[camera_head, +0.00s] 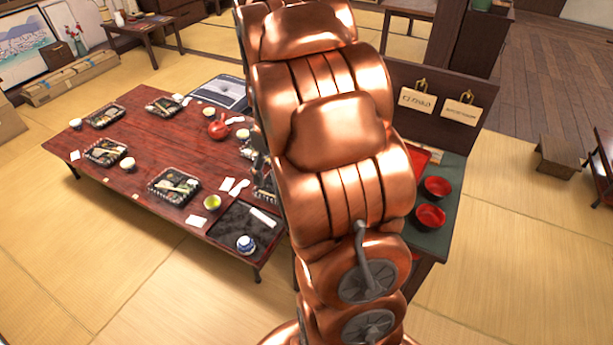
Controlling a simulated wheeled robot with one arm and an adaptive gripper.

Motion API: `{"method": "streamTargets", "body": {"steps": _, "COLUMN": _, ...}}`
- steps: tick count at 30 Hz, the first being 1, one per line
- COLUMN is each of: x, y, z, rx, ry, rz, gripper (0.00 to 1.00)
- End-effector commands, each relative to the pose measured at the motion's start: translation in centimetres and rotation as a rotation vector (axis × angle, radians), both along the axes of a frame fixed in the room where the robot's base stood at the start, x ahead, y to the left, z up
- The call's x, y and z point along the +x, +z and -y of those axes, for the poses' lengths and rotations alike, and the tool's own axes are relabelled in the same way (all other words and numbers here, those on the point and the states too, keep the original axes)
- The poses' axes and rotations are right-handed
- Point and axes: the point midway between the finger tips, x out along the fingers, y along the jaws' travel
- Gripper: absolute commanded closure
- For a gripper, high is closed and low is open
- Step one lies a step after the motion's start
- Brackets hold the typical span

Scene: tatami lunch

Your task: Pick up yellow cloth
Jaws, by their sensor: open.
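My copper-coloured arm fills the middle of the picture and hides the right end of the low red table (170,135) and part of the green-topped counter (449,205). On the table, a black tray (227,233) at the near right corner holds a rolled white item (263,217) and a blue-and-white pot (246,243).
Two red bowls (437,187) (430,216) sit on the counter. A small wooden stool (558,157) stands at the right. Tatami left of the table and at lower right is clear.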

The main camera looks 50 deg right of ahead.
Motion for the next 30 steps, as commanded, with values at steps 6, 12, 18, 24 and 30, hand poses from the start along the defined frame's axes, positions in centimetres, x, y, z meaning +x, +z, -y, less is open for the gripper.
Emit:
{"method": "streamTargets", "body": {"steps": 6, "x": 2.9, "y": -3.0, "z": 7.7, "rx": -0.008, "ry": 0.044, "rz": 0.047, "gripper": 0.27}}
{"method": "streamTargets", "body": {"steps": 12, "x": 4.4, "y": -5.8, "z": 14.2, "rx": -0.024, "ry": 0.092, "rz": 0.091, "gripper": 0.27}}
{"method": "streamTargets", "body": {"steps": 18, "x": 4.7, "y": -7.8, "z": 17.9, "rx": -0.033, "ry": 0.125, "rz": 0.117, "gripper": 0.27}}
{"method": "streamTargets", "body": {"steps": 24, "x": 4.9, "y": -8.7, "z": 18.9, "rx": -0.037, "ry": 0.136, "rz": 0.125, "gripper": 0.27}}
{"method": "streamTargets", "body": {"steps": 30, "x": 5.1, "y": -10.4, "z": 18.8, "rx": -0.038, "ry": 0.135, "rz": 0.126, "gripper": 0.27}}
